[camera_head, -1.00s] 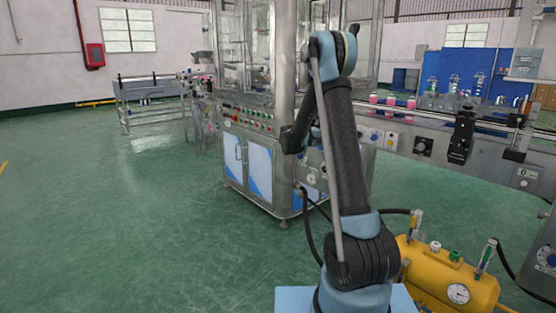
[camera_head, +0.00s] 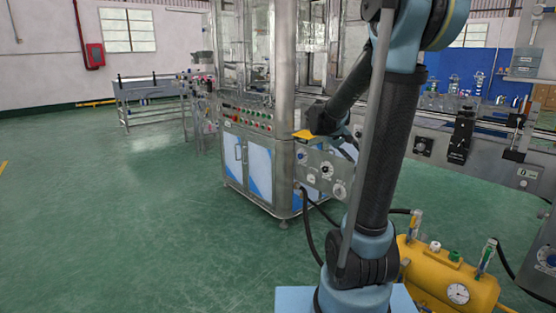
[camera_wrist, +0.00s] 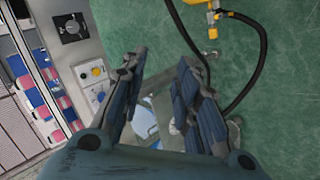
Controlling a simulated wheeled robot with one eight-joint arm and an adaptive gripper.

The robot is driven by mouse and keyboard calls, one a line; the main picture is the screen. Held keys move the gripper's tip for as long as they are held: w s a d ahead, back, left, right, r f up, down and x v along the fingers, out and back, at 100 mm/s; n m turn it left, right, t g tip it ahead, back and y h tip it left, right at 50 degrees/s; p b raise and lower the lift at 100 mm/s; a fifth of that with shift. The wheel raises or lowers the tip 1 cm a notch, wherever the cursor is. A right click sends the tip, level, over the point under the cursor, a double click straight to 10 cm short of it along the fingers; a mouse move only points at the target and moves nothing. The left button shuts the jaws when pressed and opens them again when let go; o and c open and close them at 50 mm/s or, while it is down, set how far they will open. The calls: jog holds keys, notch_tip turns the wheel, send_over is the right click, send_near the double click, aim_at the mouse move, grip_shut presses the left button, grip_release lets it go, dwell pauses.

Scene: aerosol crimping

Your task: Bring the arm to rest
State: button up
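My arm rises from its light-blue base in the head view, with its elbow at the top edge and its forearm folded down to the left in front of the machine. My gripper (camera_wrist: 160,66) shows in the wrist view with its two dark fingers apart and nothing between them. In the head view the gripper cannot be made out clearly beside and behind my arm.
The steel cabinet machine (camera_head: 248,165) stands behind my arm. A conveyor (camera_head: 430,125) runs to the right; pink-and-white cans (camera_wrist: 58,108) show in the wrist view. A yellow air tank (camera_head: 425,268) with hoses stands at lower right. Open green floor (camera_head: 110,220) lies at left.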

jog(key=s+a+f+y, duration=0.2)
jog(key=s+a+f, duration=0.1)
jog(key=s, duration=0.7)
jog(key=s+a+f+m+g+y, duration=0.1)
jog(key=s+a+f+y, duration=0.2)
jog(key=s+f, duration=0.3)
jog(key=s+a+f+g+y, duration=0.1)
jog(key=s+a+f+y, duration=0.2)
jog(key=s, duration=1.1)
jog(key=shift+s+a+f+m, duration=0.4)
jog(key=shift+a+f, duration=0.3)
jog(key=shift+a, duration=0.15)
jog(key=shift+w+f, duration=0.2)
jog(key=shift+w, duration=0.25)
jog(key=shift+o, duration=0.5)
